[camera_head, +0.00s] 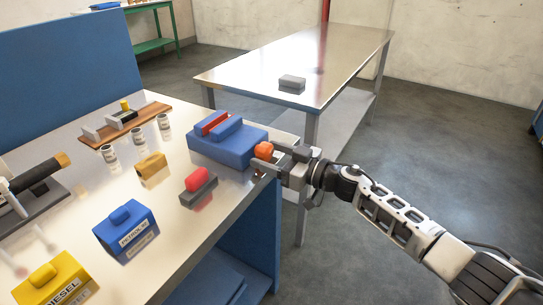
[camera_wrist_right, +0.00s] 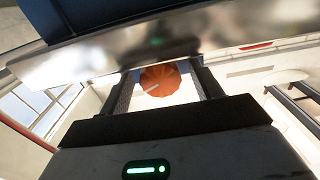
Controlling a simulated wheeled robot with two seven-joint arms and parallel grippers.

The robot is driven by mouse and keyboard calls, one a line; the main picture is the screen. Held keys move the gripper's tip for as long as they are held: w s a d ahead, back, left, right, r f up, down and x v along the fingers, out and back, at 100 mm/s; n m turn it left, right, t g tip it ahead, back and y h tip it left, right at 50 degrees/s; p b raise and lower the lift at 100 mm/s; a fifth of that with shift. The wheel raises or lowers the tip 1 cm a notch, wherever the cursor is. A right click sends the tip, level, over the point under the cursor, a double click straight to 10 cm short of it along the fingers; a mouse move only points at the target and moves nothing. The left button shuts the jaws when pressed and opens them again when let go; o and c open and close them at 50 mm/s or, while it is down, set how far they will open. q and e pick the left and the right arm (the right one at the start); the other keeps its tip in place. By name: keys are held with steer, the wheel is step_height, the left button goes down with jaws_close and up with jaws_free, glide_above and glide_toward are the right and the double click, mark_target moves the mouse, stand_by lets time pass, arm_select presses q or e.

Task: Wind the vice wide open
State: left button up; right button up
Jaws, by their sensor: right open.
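The blue vice (camera_head: 232,150) sits near the right edge of the steel-topped bench. Its upper jaw parts are blue, with a red piece (camera_head: 212,122) along them; I cannot tell whether the red piece is clamped. An orange round knob (camera_head: 264,150) is at its right end, and it also shows in the right wrist view (camera_wrist_right: 160,80). My right gripper (camera_head: 266,162) is at the knob. In the right wrist view its open fingers (camera_wrist_right: 163,88) stand on either side of the knob, with narrow gaps. My left gripper is not in view.
A separate steel table (camera_head: 300,62) holds a grey block (camera_head: 292,82).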

steer(key=c, duration=1)
steer(key=shift+o, duration=0.2)
steer(key=shift+n, duration=1.4)
steer(key=o, duration=1)
steer(key=shift+c, duration=0.2)
steer(key=v, duration=1.6)
steer(key=shift+a, duration=0.1)
